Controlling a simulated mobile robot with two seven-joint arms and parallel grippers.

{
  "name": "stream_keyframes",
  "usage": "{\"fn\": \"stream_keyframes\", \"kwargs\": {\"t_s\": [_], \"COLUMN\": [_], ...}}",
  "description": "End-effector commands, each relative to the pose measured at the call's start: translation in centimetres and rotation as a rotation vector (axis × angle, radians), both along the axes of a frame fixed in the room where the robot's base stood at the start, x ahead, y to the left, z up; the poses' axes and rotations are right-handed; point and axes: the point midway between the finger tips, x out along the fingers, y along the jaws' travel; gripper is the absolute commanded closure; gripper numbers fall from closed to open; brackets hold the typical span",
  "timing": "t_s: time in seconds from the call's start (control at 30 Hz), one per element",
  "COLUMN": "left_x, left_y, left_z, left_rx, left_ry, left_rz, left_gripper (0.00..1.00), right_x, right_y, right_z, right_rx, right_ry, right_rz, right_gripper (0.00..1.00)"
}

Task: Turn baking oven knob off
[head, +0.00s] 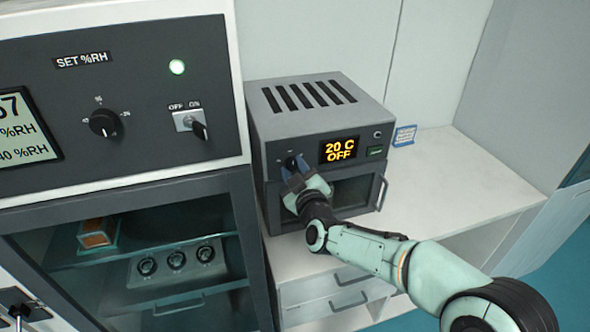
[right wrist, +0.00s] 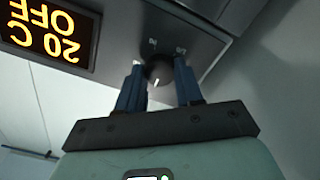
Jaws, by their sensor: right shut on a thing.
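The baking oven (head: 290,125) is a small grey box with vents on top, standing on a white counter. Its display (head: 339,149) reads "20 C OFF" in orange; the display also shows, upside down, in the right wrist view (right wrist: 48,32). The black oven knob (right wrist: 158,70) is between the blue fingers of my right gripper (right wrist: 160,85), which is shut on it. In the head view the right gripper (head: 296,172) is at the oven's front, partly covering the knob (head: 292,162). My left gripper is not clearly in view.
A larger humidity cabinet (head: 120,100) with a dial and an OFF/ON key switch stands close at the left. The oven's door handle (head: 382,193) is right of my gripper. A small blue-and-white label (head: 405,136) stands right of the oven. The counter (head: 460,185) at right is clear.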

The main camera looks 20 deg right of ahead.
Motion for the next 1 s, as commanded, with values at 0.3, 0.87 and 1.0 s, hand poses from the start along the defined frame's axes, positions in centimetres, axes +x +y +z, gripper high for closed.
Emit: {"fn": "stream_keyframes", "kwargs": {"t_s": [0.3, 0.87, 1.0], "left_x": [0.0, -1.1, -1.3], "left_y": [0.0, 0.0, 0.0], "left_z": [0.0, -1.8, -2.2], "left_rx": [0.0, 0.0, 0.0], "left_ry": [0.0, 0.012, 0.014], "left_rz": [0.0, 0.0, 0.0], "left_gripper": [0.57, 0.57, 0.57], "right_x": [0.0, -6.4, -9.5], "right_y": [0.0, -0.3, -0.4], "right_z": [-0.1, -0.1, -0.1], "right_rx": [-0.001, 0.002, 0.002], "right_ry": [0.001, -0.001, 0.0], "right_rz": [0.0, 0.001, 0.0], "right_gripper": [0.39, 0.39, 0.39]}}
